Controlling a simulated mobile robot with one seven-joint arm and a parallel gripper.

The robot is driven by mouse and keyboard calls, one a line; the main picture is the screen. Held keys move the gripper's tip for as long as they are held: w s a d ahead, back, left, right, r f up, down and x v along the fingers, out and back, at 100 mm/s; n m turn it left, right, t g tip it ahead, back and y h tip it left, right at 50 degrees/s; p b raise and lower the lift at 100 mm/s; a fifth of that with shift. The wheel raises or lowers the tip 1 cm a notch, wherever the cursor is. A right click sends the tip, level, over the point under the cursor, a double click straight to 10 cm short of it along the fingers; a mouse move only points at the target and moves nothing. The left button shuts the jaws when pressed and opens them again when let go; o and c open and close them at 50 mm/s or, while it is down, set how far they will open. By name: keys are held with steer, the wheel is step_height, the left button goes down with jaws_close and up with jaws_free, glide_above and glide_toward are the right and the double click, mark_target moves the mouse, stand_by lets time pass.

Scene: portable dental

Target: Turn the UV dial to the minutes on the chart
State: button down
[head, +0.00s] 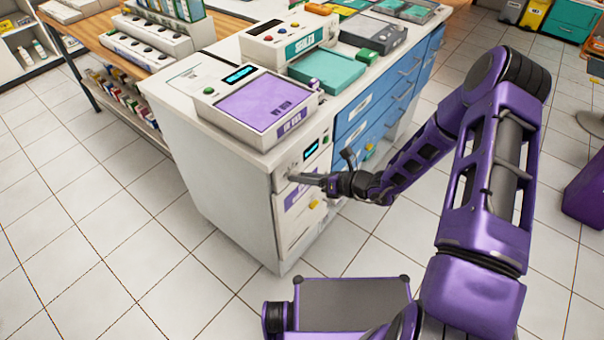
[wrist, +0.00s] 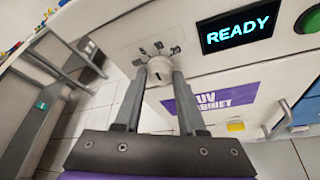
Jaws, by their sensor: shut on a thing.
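The UV dial (wrist: 159,69) is a small round white knob with a dark mark on its face. My gripper (wrist: 160,82) is shut on the dial, one finger on each side. In the head view my gripper (head: 293,177) reaches the cabinet front and hides most of the dial. A display (wrist: 240,28) beside it reads READY. I cannot make out a minutes chart in either view.
A green button (wrist: 309,19) is right of the display. A purple UV cabinet label (wrist: 210,104) and a yellow latch (wrist: 236,126) are below. A purple-topped device (head: 262,101) and a teal sealer (head: 328,70) stand on the counter. The tiled floor at left is clear.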

steer(key=shift+m+g+y, duration=0.3)
steer(key=shift+m+y, duration=0.2)
steer(key=shift+m, duration=0.3)
steer(key=c, duration=0.5)
jaws_free()
steer(key=shift+d, duration=0.15)
steer(key=p+v, duration=0.1)
steer(key=v, duration=1.6)
